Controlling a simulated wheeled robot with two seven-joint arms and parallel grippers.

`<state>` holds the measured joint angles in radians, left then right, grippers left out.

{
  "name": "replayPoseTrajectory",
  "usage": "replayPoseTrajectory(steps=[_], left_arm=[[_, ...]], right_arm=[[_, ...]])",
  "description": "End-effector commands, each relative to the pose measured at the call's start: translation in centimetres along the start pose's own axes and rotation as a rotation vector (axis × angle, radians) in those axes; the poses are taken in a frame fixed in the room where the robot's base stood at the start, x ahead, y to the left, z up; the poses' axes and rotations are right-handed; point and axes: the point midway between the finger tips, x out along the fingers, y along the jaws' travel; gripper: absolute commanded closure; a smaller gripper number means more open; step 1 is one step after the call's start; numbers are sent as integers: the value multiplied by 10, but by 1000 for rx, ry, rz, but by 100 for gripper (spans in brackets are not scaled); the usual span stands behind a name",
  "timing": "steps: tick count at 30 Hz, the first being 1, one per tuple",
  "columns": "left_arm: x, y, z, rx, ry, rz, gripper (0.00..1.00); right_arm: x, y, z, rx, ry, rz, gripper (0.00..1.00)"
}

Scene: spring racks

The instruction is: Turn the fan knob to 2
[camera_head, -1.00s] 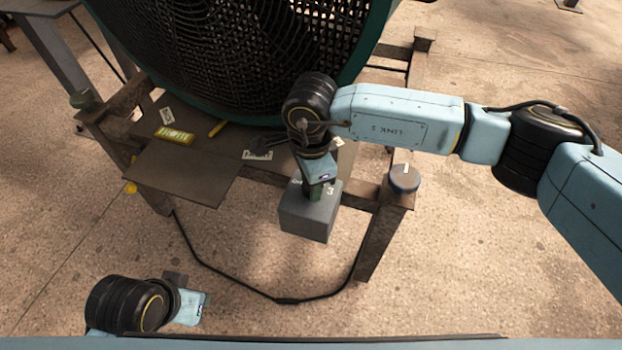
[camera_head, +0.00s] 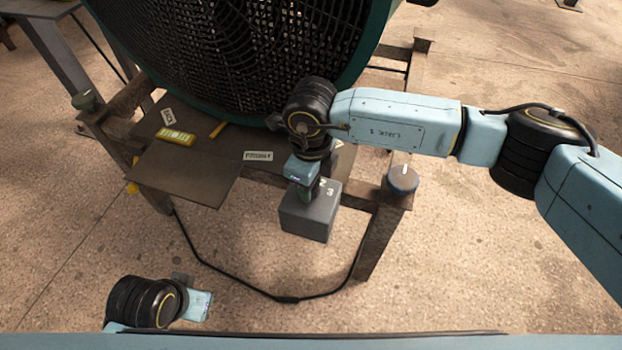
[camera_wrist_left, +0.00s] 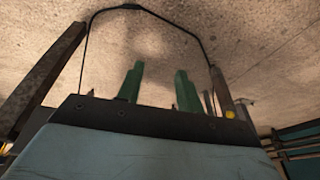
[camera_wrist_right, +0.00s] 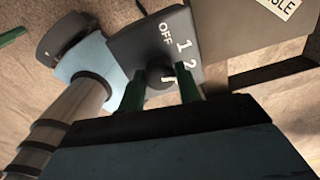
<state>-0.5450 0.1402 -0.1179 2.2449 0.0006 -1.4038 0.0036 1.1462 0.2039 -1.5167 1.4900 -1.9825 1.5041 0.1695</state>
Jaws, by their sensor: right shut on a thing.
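The grey control box (camera_head: 308,220) with the fan knob stands at the front of the fan frame. My right gripper (camera_head: 303,188) is on top of it and hides the knob in the head view. In the right wrist view the dark knob (camera_wrist_right: 157,75) sits between the two green fingers (camera_wrist_right: 160,92), which are shut on it. The box face (camera_wrist_right: 145,42) shows OFF, 1 and 2; a white mark shows on the knob, but its exact setting is unclear. My left gripper (camera_head: 197,303) is low at the left, with its green fingers (camera_wrist_left: 160,88) apart and empty.
The large green fan (camera_head: 235,50) stands behind the box on a rusty frame. A blue-grey round cap (camera_head: 403,180) tops the right post. A black cable (camera_head: 245,287) hangs in front.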

Motion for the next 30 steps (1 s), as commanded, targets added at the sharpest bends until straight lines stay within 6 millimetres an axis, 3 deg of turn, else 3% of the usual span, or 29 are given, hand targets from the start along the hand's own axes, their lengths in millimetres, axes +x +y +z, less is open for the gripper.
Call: replayPoseTrajectory(steps=[22,23,27,30], left_arm=[[8,-3,5,3,-15,-6,64],[8,-3,4,3,-14,-6,64],[7,-3,3,3,-11,-6,64],[6,-3,3,4,-8,-6,64]], right_arm=[[0,0,0,82,0,-1,89],[0,0,0,82,0,-1,62],[0,0,0,81,0,-1,44],[0,0,0,81,0,0,44]])
